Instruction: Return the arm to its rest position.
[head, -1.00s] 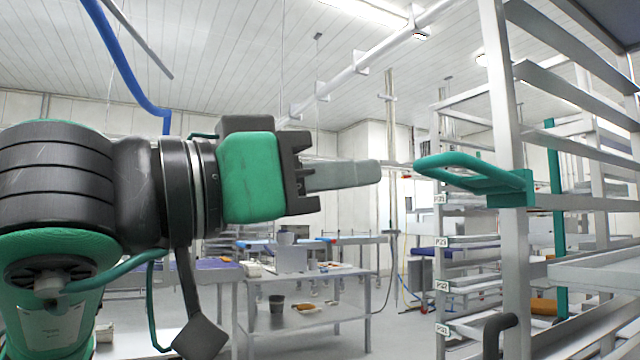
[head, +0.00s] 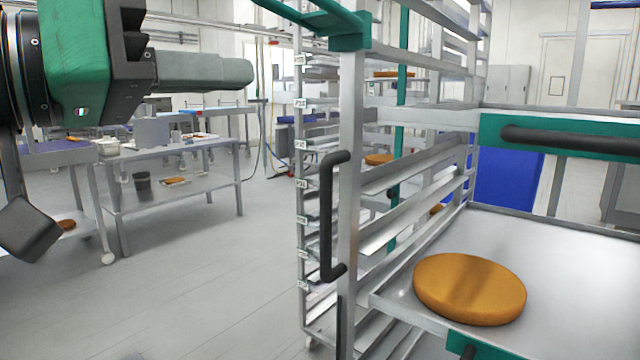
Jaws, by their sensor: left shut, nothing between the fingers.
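My left gripper (head: 205,72) comes in from the left at the top of the head view. Its grey fingers lie together, pointing right, with nothing held between them. The fingertips end in the air, left of the metal rack (head: 351,200) and apart from it in the picture. My right gripper is out of view.
The rack has a black handle (head: 327,215) on its near post and a green bracket (head: 348,30) at the top. A round golden-brown disc (head: 470,289) lies on a metal tray (head: 570,250) at the lower right. Steel tables (head: 170,150) stand at left; the floor between is clear.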

